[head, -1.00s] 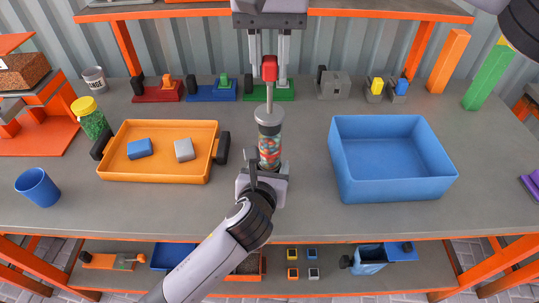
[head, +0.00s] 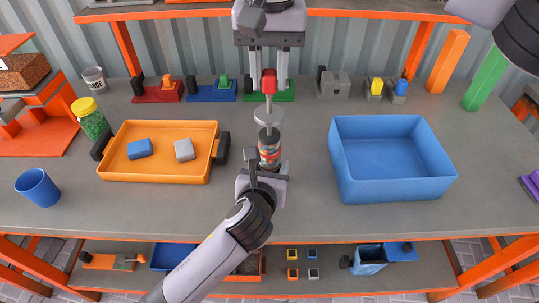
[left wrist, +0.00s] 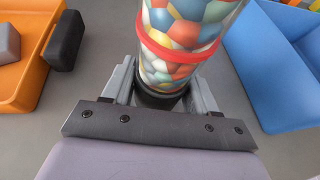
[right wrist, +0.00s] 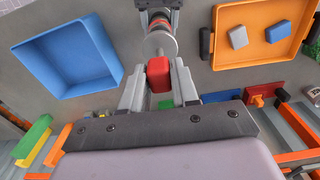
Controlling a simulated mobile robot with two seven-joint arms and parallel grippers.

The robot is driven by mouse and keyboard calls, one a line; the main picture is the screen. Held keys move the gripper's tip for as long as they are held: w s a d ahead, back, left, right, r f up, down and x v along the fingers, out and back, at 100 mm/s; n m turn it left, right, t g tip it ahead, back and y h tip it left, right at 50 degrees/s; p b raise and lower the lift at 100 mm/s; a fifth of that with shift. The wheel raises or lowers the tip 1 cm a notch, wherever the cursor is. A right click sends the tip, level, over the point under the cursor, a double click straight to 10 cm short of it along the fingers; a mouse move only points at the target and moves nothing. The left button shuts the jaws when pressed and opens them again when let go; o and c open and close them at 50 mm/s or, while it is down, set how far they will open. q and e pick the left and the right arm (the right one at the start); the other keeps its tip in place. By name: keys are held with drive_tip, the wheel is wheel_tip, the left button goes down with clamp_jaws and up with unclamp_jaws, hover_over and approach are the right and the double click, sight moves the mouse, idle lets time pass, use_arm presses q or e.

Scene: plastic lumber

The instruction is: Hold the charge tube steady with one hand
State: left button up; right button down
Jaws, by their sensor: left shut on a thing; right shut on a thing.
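The charge tube (head: 269,155) stands upright at mid-table, clear and filled with colored pieces. My left gripper (head: 266,172) is shut around its black base; the left wrist view shows the tube (left wrist: 180,45) between the fingers, a red band around it. A plunger with a red handle (head: 269,80) and a grey disc (head: 268,116) stands over the tube, its black head inside above the pieces. My right gripper (head: 269,90) comes down from above, shut on the red handle, which also shows in the right wrist view (right wrist: 158,75).
An orange tray (head: 160,176) with a blue and a grey block lies left of the tube. A blue bin (head: 392,188) stands to the right. A green-filled jar (head: 91,120) and a blue cup (head: 38,188) are far left. Small fixtures (head: 210,92) line the back.

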drive_tip(key=shift+f, duration=0.2)
drive_tip(key=shift+r, duration=1.05)
drive_tip(key=shift+f, duration=0.15)
